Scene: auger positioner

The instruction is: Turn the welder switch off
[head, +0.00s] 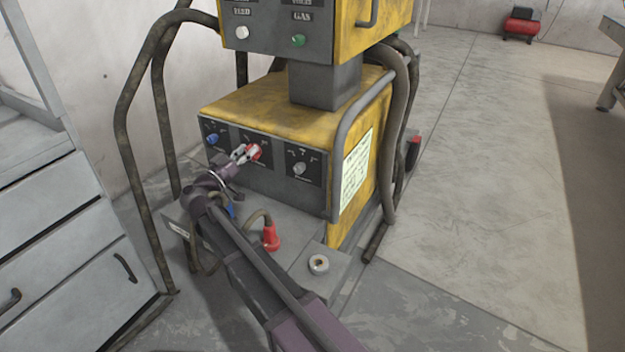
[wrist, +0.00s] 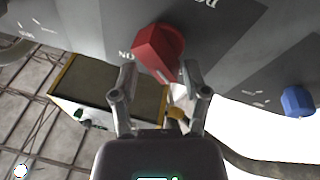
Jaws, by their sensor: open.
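The red rotary switch (head: 254,152) is on the middle dark panel of the yellow welder (head: 262,105). In the wrist view the red switch (wrist: 157,50) is at top centre, with an "ON" mark beside it. I cannot tell for certain which mark the switch points at. My gripper (head: 240,152) is in front of the switch and partly covers it. In the wrist view my gripper (wrist: 160,82) is open, its fingers spread to either side below the switch, with nothing held. Whether a fingertip touches the switch is unclear.
A blue knob (head: 212,139) is left of the switch and a grey knob (head: 299,168) is right. A red cable plug (head: 271,237) stands below the panel. Bent metal rails (head: 122,110) and grey drawers (head: 70,240) are at left. Open floor (head: 490,170) lies right.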

